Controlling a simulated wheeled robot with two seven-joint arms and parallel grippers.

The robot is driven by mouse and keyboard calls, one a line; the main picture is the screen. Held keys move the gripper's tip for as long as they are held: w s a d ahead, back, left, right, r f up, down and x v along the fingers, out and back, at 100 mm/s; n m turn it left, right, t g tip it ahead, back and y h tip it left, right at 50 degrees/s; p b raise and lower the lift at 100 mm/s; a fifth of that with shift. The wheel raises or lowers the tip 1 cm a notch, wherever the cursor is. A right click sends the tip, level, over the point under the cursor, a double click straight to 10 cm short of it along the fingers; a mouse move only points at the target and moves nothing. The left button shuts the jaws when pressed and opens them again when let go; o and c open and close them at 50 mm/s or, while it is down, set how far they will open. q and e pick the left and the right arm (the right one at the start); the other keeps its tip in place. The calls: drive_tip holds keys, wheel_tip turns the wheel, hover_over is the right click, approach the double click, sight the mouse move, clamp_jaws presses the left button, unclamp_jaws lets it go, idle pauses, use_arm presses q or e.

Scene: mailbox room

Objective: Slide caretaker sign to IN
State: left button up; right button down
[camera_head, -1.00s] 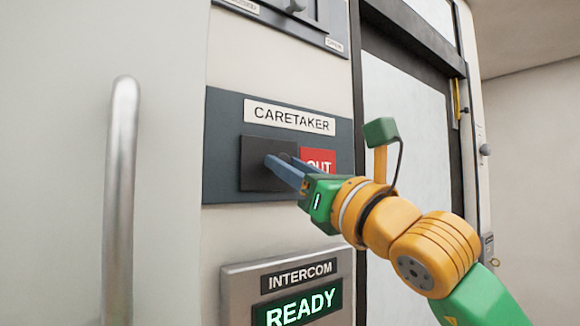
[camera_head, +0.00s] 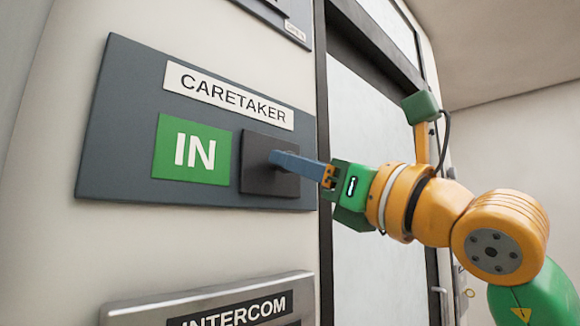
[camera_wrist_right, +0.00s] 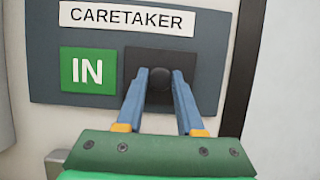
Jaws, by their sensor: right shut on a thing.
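The caretaker sign is a dark grey-blue panel (camera_head: 115,135) on the wall, with a white CARETAKER label (camera_head: 229,95). A green IN field (camera_head: 191,150) shows on its left half. The black square slider (camera_head: 255,178) covers the right half; no red OUT shows. My right gripper (camera_head: 277,158) reaches in from the right with its blue fingers at the slider. In the right wrist view the fingers (camera_wrist_right: 160,85) are shut on the slider's dark round knob (camera_wrist_right: 159,89). My left gripper is not in view.
A metal intercom panel (camera_head: 130,311) sits on the wall below the sign. Another panel (camera_head: 283,22) is above it. A dark-framed door (camera_head: 367,150) stands to the right, behind my right arm.

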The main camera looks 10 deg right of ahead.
drive_tip(key=c, duration=0.8)
unclamp_jaws()
drive_tip(key=shift+f, duration=0.1)
drive_tip(key=shift+c, duration=0.2)
drive_tip(key=o, duration=0.3)
drive_tip(key=shift+d, duration=0.1)
drive_tip(key=b+v, duration=0.4)
drive_tip(key=v, duration=0.3)
drive_tip(key=shift+d+b, duration=0.35)
drive_tip(key=shift+a, duration=0.1)
